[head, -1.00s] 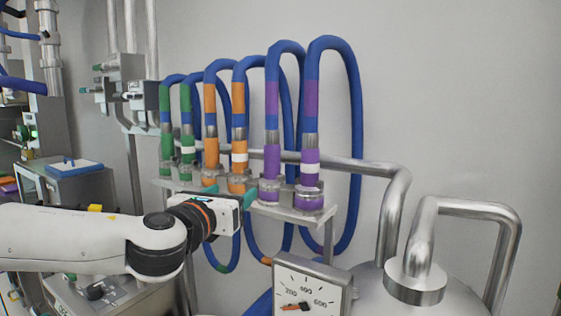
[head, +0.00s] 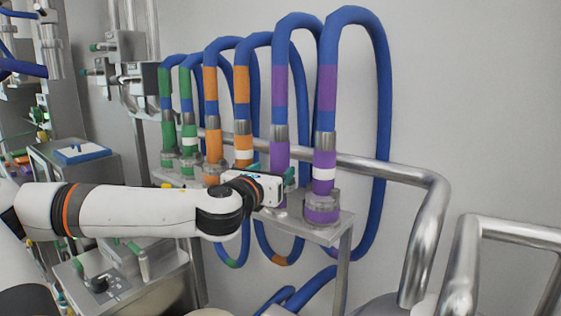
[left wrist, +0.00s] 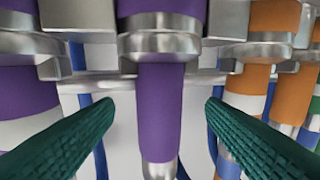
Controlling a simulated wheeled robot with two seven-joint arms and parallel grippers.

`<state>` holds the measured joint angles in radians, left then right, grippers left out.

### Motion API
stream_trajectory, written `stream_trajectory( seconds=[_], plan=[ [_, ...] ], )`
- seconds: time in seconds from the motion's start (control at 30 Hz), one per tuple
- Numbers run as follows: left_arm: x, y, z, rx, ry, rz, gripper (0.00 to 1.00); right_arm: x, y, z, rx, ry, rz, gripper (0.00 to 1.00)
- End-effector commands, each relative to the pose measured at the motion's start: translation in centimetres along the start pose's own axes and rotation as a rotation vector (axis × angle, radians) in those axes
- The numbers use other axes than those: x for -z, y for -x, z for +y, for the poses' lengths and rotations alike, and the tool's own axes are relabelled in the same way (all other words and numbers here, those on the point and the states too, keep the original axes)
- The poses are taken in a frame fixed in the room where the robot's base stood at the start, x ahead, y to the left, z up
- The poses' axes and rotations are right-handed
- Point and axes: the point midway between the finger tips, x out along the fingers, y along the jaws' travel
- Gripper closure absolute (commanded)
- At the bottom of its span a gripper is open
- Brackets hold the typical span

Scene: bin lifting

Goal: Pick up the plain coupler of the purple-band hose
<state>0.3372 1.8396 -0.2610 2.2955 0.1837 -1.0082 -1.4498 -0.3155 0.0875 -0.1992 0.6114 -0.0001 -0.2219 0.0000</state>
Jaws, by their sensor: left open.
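The plain purple coupler (head: 280,156) of the purple-band hose stands upright in the rack, with its lower part hidden behind my left gripper (head: 273,174). In the left wrist view the plain coupler (left wrist: 160,110) appears inverted, in the middle between the two green fingers of my left gripper (left wrist: 159,102). The fingers are open, one on each side, with a gap to the coupler on both sides. I cannot tell how far the fingertips reach past it. The white-banded purple coupler (head: 324,160) stands to its right in the head view. My right gripper is not in view.
Orange couplers (head: 213,146) and green couplers (head: 168,137) stand to the left on the same rack shelf (head: 325,232). In the left wrist view an orange coupler (left wrist: 252,85) is close beside the right finger. A thick metal pipe (head: 395,172) runs behind the rack.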

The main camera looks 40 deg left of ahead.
Motion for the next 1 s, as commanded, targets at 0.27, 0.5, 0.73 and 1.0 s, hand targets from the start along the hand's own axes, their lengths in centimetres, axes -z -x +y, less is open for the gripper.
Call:
stream_trajectory(
  seconds=[0.27, 0.5, 0.73, 1.0],
  plan=[
    [0.8, -1.8, 0.0, 0.000, 0.005, -0.004, 0.35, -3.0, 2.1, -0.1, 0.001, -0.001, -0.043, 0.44],
    [0.8, -3.2, 0.0, 0.001, -0.001, -0.004, 0.35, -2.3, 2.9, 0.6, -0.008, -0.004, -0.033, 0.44],
    [0.8, -4.6, -0.2, 0.003, -0.004, -0.002, 0.35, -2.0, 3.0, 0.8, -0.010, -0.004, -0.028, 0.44],
    [0.8, -5.4, 0.0, 0.000, 0.000, 0.001, 0.35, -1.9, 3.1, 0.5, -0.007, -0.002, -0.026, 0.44]
  ],
)
